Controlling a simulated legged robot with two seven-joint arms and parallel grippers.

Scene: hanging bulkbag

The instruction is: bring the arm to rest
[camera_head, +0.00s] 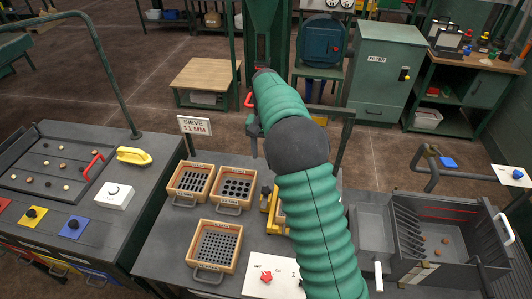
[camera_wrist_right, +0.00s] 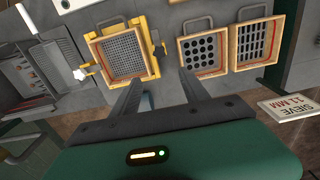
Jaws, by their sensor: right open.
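My right arm, in a ribbed green sleeve, crosses the middle of the head view. Its gripper is hidden behind the arm there. In the right wrist view my right gripper (camera_wrist_right: 160,75) is open, its two grey fingers apart with nothing between them. The fingers point over the grey bench top, between a fine-mesh sieve in a yellow holder (camera_wrist_right: 155,65) and a sieve with round holes (camera_wrist_right: 202,48). I cannot tell how high they are above the bench. My left gripper is not in view.
In the head view a slotted sieve (camera_head: 190,180), the round-hole sieve (camera_head: 236,187) and a small-hole sieve (camera_head: 216,245) rest on the bench. The 11 MM sign (camera_head: 194,125) stands behind them. A grey slatted tray (camera_head: 440,240) is at right, a green filter cabinet (camera_head: 386,70) behind.

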